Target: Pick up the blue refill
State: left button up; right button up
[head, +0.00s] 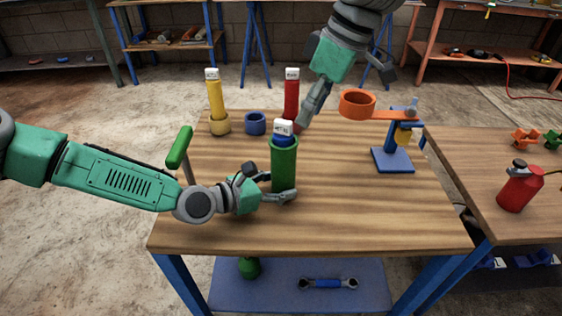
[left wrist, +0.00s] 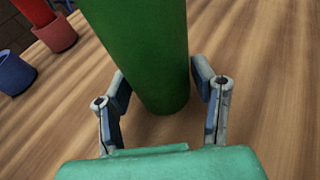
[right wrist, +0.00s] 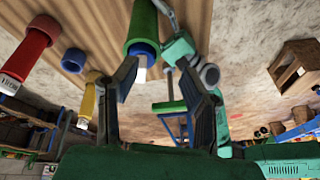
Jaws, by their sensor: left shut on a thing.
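The blue refill (head: 283,141) has a white labelled cap and stands upright in a green tube (head: 284,170); only its top shows. My left gripper (head: 272,187) is shut on the green tube near its base, with one finger on each side in the left wrist view (left wrist: 165,95). My right gripper (head: 318,100) is above and behind the tube, pointing down, empty. Its fingers are spread in the right wrist view (right wrist: 158,88), where the refill's white cap (right wrist: 141,73) appears between them, farther off.
A yellow refill (head: 214,95) stands in a yellow cup, beside an empty blue cup (head: 255,123). A red refill (head: 291,92) stands behind my right gripper. An orange ring (head: 357,104) on a blue stand is at right. A green handle (head: 180,147) rises at left. The front tabletop is clear.

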aim_at(282, 121)
notch_tip(282, 121, up, 5)
jog(key=w+a+t, duration=0.1)
jog(key=shift+n, duration=0.4)
jog(key=x, duration=0.4)
jog(key=a+x, duration=0.1)
jog(key=x, duration=0.1)
jog(key=shift+w, duration=0.35)
jog(key=shift+w+x, duration=0.2)
jog(key=shift+x, duration=1.1)
jog(key=shift+w+x, duration=0.2)
jog(key=shift+x, duration=1.15)
jog(key=shift+d, duration=0.2)
grip_shut()
